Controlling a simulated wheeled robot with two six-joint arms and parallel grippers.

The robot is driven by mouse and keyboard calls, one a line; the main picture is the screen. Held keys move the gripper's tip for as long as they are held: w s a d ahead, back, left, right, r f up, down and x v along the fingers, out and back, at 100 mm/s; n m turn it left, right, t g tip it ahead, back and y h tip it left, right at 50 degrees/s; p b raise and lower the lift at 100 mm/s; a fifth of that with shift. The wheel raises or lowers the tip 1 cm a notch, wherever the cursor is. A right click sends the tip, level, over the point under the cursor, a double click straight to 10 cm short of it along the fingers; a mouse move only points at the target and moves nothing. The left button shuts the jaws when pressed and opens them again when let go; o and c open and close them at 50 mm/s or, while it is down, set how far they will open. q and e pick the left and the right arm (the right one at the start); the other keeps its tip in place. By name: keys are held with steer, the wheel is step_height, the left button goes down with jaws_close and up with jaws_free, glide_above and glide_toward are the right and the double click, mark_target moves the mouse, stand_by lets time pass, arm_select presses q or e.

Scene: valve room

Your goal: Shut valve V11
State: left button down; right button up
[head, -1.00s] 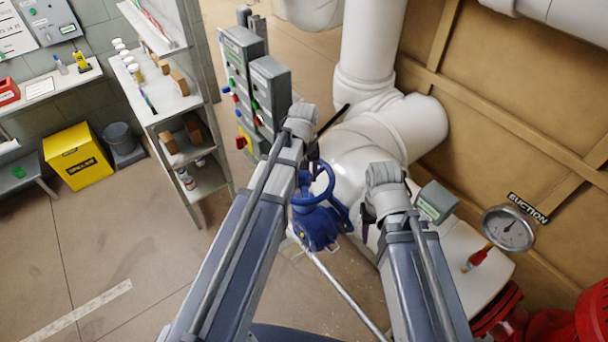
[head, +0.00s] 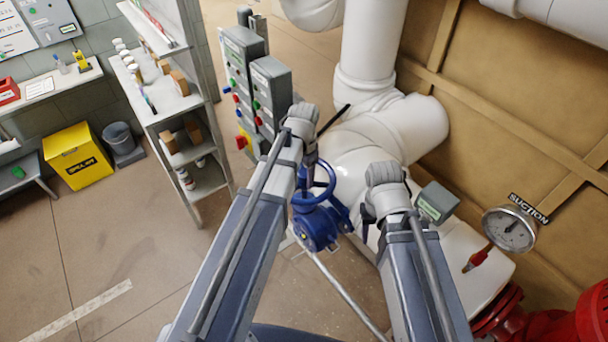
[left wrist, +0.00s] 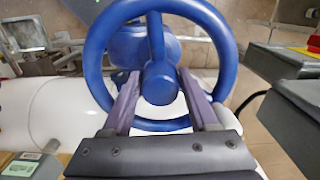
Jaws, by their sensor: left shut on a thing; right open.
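A blue valve with a round handwheel (head: 322,190) sits on the white pipework in the middle of the head view; no V11 label is readable. In the left wrist view the blue wheel (left wrist: 222,40) fills the upper middle. My left gripper (left wrist: 158,88) is shut on the wheel's hub, with one finger on each side of it. In the head view my left gripper (head: 310,165) is at the wheel and partly hidden by its own arm. My right gripper (head: 370,213) is open and empty, right of the valve and above the white pipe.
Grey control boxes (head: 257,88) with coloured buttons stand behind my left arm. Thick white pipes (head: 375,145) run behind the valve. A suction gauge (head: 509,229) and red pump parts (head: 550,328) are at right. A shelf (head: 180,100) and yellow bin (head: 77,157) stand left, with open floor before them.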

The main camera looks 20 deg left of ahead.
arm_select(q)
steer(key=m, duration=0.5)
steer(key=shift+w+d+m, duration=0.15)
steer(key=shift+w+m, duration=0.1)
steer(key=shift+m, duration=0.15)
steer(key=m, duration=0.3)
steer(key=shift+m, duration=0.4)
steer(key=shift+s+m, duration=0.1)
steer(key=shift+m, duration=0.7)
steer(key=shift+m, duration=0.5)
steer(key=shift+d, duration=0.1)
steer(key=shift+s, duration=0.1)
steer(key=shift+c, duration=1.2)
jaws_free()
steer(key=shift+f, duration=0.1)
